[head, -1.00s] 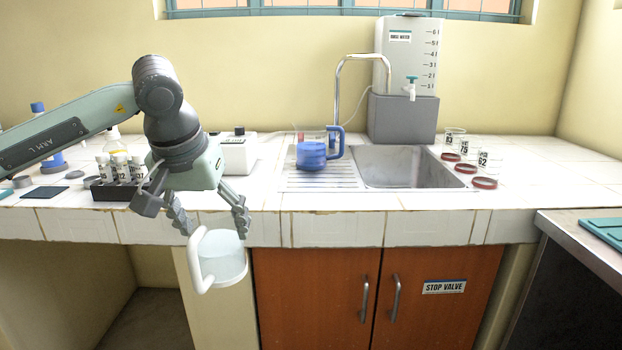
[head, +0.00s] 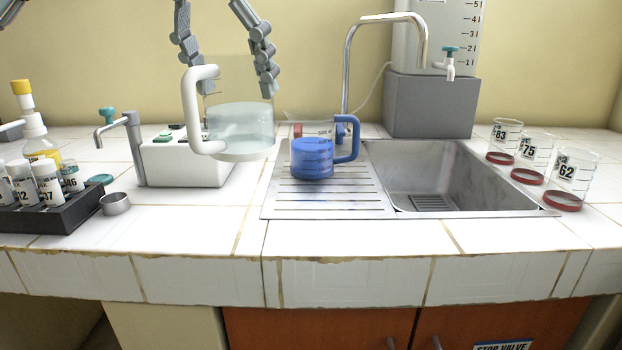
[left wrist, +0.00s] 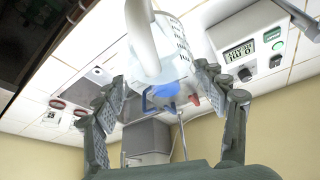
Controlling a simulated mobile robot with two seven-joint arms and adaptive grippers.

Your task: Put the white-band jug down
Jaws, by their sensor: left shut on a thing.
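The white-band jug (head: 238,118) is a clear jug with a white handle and pale liquid in its lower part. My left gripper (head: 226,82) is shut on the white-band jug and holds it up, above the counter in the head view. The jug also shows between the fingers in the left wrist view (left wrist: 165,58). A blue-handled jug (head: 312,158) with blue liquid stands on the ribbed drainboard (head: 330,198), right of the held jug. My right gripper is not in view.
The sink (head: 430,180) with its tap is right of the drainboard. Several beakers with red rings (head: 562,178) stand at the far right. A white device (head: 180,160) and a tube rack (head: 60,205) are at left. White tiles at the front (head: 190,215) are clear.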

